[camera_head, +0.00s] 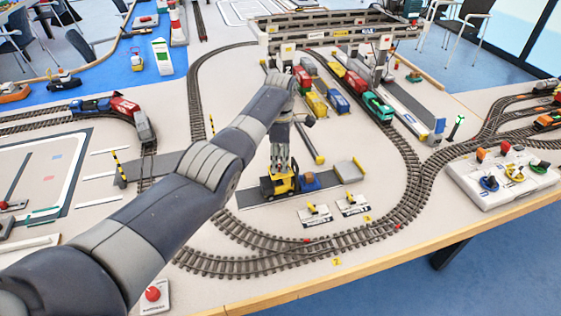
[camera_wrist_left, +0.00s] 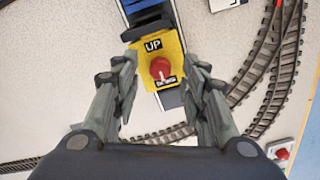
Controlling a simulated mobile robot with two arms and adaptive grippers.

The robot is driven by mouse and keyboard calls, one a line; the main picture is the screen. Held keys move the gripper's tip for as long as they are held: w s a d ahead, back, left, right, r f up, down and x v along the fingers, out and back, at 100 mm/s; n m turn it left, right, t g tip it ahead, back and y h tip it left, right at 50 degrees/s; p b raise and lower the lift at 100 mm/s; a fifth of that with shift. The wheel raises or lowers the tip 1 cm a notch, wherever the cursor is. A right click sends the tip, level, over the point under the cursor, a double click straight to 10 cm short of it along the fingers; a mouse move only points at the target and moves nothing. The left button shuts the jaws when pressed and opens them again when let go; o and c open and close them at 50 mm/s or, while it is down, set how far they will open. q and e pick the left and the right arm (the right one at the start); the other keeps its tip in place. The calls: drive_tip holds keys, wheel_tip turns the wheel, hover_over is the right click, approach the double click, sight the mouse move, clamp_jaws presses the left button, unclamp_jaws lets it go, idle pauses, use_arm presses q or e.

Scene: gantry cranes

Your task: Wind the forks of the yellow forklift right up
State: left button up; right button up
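The yellow forklift (camera_head: 268,187) stands on a dark grey strip in the middle of the table, with a blue load (camera_head: 309,181) beside it on the right. My left gripper (camera_head: 284,166) points down over the forklift and hides part of it. In the left wrist view the forklift's yellow top (camera_wrist_left: 146,57) carries an "UP" label and a red knob (camera_wrist_left: 160,68) with a white pointer; a lower label is partly hidden. The left gripper's fingers stand apart on either side of the knob, with gaps showing. The forks cannot be made out. My right gripper is not in view.
Two small white labelled stands (camera_head: 315,214) sit in front of the forklift. Curved track (camera_head: 300,247) runs nearer the table edge. The gantry crane (camera_head: 330,30) and train wagons (camera_head: 339,103) stand behind. A control panel (camera_head: 500,180) is at right, a red button box (camera_head: 153,295) at lower left.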

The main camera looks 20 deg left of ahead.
use_arm(q)
drive_tip(key=shift+f, duration=0.8)
clamp_jaws()
